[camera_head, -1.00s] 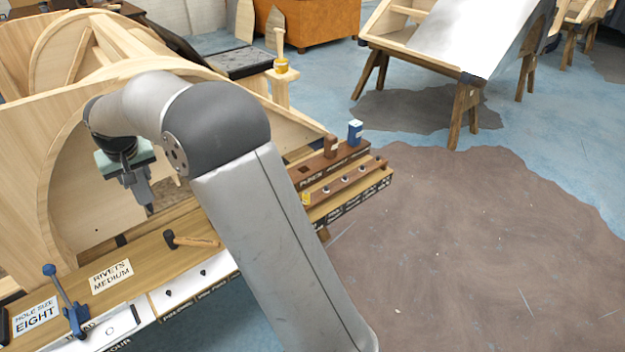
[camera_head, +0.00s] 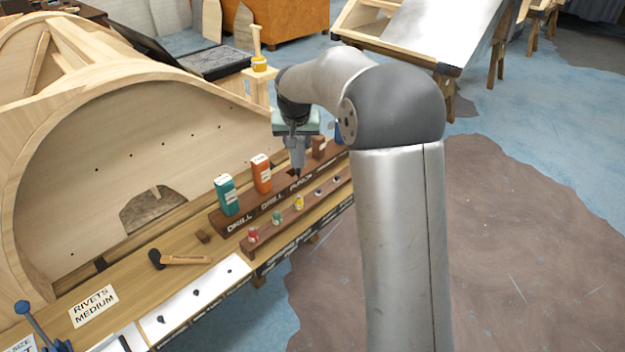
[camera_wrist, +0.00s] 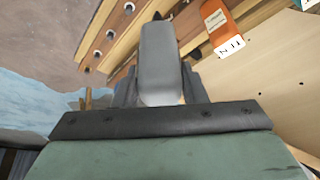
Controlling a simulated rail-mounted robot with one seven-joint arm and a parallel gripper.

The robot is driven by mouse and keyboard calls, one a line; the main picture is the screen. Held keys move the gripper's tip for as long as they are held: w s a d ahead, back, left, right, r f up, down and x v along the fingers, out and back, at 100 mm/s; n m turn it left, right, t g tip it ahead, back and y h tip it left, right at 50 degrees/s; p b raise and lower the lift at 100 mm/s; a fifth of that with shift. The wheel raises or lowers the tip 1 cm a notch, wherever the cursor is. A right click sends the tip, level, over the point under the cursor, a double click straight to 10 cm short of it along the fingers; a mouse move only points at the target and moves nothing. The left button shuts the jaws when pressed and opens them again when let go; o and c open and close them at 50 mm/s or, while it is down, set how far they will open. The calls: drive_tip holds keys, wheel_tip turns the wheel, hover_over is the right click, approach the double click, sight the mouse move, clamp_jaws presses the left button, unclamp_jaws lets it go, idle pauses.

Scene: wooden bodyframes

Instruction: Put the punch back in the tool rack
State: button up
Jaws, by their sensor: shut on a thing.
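The punch is a smooth grey tool (camera_wrist: 160,60), held in my gripper (camera_head: 298,150). It fills the middle of the wrist view, and my gripper's fingers are shut around it. In the head view the gripper points down over the PUNCH-labelled part of the brown tool rack (camera_head: 262,208). The lower tip of the gripper and punch is close to the rack's top, by a dark spot there; I cannot tell whether it touches or has entered a slot. The rack also holds a teal drill (camera_head: 227,196) and an orange drill (camera_head: 261,174), left of my gripper.
A brown block-like item (camera_head: 319,147) and a partly hidden blue item stand right of the gripper. A lower strip with small coloured pieces (camera_head: 276,218) runs in front of the rack. A hammer (camera_head: 180,259) lies on the bench. The curved wooden frame (camera_head: 100,190) rises behind.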

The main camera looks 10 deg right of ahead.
drive_tip(key=shift+w+d+f, duration=0.1)
drive_tip(key=shift+w+d, duration=0.15)
drive_tip(key=shift+d, duration=0.05)
drive_tip(key=w+f+p, duration=0.5)
drive_tip(key=w+f, duration=0.7)
drive_tip(key=w, duration=0.1)
drive_tip(key=shift+w+f, duration=0.25)
drive_tip(key=shift+f, duration=0.25)
drive_tip(key=shift+f+b, duration=0.25)
drive_tip(key=shift+b, duration=0.05)
drive_tip(key=o, duration=1.2)
